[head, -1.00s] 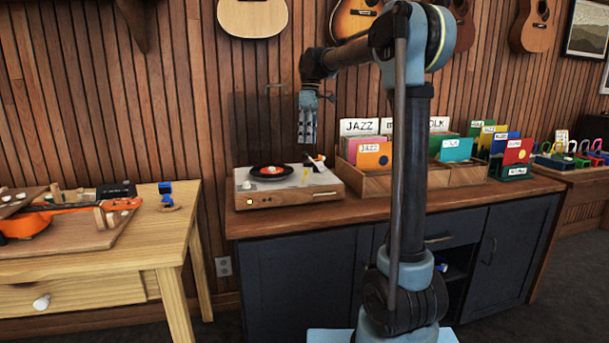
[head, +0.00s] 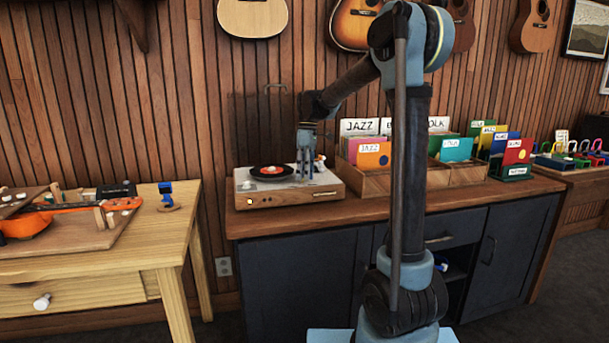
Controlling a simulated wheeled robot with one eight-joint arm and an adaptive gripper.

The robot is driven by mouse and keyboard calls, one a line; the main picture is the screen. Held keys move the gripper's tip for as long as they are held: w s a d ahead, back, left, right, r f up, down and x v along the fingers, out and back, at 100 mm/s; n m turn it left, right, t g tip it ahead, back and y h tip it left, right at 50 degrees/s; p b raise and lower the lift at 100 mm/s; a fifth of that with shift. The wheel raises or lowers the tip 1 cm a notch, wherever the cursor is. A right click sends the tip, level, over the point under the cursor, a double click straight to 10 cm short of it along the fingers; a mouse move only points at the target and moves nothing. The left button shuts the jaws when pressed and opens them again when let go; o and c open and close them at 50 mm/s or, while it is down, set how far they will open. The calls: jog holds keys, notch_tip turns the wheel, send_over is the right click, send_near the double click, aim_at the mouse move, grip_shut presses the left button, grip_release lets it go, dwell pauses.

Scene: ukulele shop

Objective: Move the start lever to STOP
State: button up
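The record player (head: 290,190) sits on the dark cabinet, a wood-and-cream box with a black record (head: 270,172) with an orange-red centre on its platter. My gripper (head: 305,170) points straight down at the right part of the player's top, just right of the record. Its fingertips are at or very near the top surface. The start lever cannot be made out in the head view; the gripper covers that area. A small pale and reddish part (head: 320,162) shows just right of the fingers. The fingers are too small to tell whether they are open or shut.
Record crates (head: 400,180) with labelled dividers stand close to the right of the player. A clear raised lid (head: 262,125) stands behind it. A wooden table (head: 100,265) with an orange ukulele (head: 35,222) is at the left, across a gap.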

grip_shut()
jog(key=shift+a, duration=0.1)
jog(key=a+h, duration=0.1)
jog(key=h, duration=0.1)
jog(key=t+h, duration=0.1)
jog(key=h, duration=0.1)
jog(key=shift+s+a+r, duration=0.1)
jog(key=shift+s+a, duration=0.05)
jog(key=shift+a, duration=0.2)
jog(key=shift+s+a+f+m+t+h, duration=0.1)
jog(key=shift+a+m+t+h, duration=0.2)
jog(key=shift+h, duration=0.75)
jog(key=shift+s+a+f+m+t+h, duration=0.1)
jog(key=shift+a+t+h, duration=0.3)
jog(key=shift+h, duration=0.65)
grip_release()
